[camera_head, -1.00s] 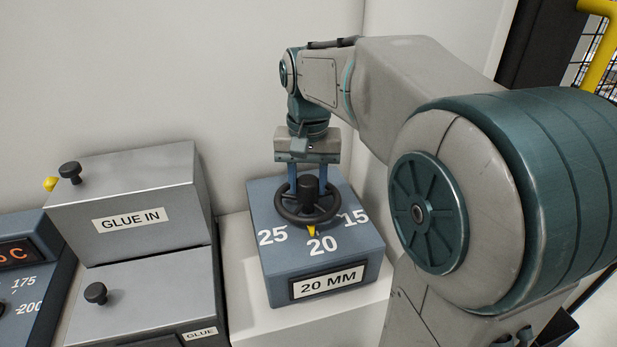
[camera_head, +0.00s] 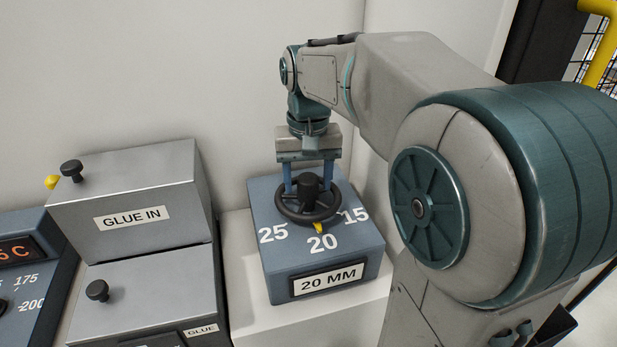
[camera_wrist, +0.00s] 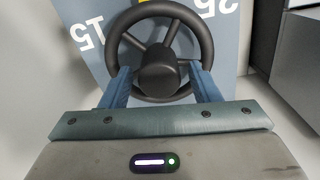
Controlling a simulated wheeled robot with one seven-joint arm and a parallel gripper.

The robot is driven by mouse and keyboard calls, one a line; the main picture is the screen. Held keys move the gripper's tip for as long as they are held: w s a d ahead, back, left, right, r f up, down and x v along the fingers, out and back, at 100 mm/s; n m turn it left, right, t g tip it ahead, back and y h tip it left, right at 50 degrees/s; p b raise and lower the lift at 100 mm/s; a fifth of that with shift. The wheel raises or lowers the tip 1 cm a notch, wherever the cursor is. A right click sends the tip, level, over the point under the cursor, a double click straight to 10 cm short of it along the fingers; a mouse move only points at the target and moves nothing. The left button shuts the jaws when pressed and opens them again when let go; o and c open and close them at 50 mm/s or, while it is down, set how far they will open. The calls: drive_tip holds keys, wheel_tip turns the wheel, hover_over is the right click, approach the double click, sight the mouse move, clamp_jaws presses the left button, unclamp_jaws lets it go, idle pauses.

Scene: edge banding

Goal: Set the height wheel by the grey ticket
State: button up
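The black height wheel (camera_head: 308,208) sits on top of a blue-grey box (camera_head: 262,262) marked 25, 20 and 15. Its yellow pointer (camera_head: 319,228) points at the 20 mark. A white plate reading "20 MM" (camera_head: 328,281) is on the box's front. My gripper (camera_head: 308,184) is over the wheel, its two blue fingers spread apart on either side of the hub. In the wrist view, the wheel's hub (camera_wrist: 158,69) lies between the fingers with gaps on both sides. Whether the fingertips touch the rim or spokes is unclear. I see no grey ticket.
A grey metal unit labelled "GLUE IN" (camera_head: 120,190) with black knobs stands left of the box. A dial panel with an orange display (camera_head: 18,250) is at the far left. A pale wall rises close behind. White surface (camera_head: 240,300) shows around the box.

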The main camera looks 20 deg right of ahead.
sight(308, 177)
wheel_tip(308, 177, up, 14)
drive_tip(key=shift+p, duration=0.4)
idle(0.3)
drive_tip(key=shift+f, duration=0.1)
idle(0.3)
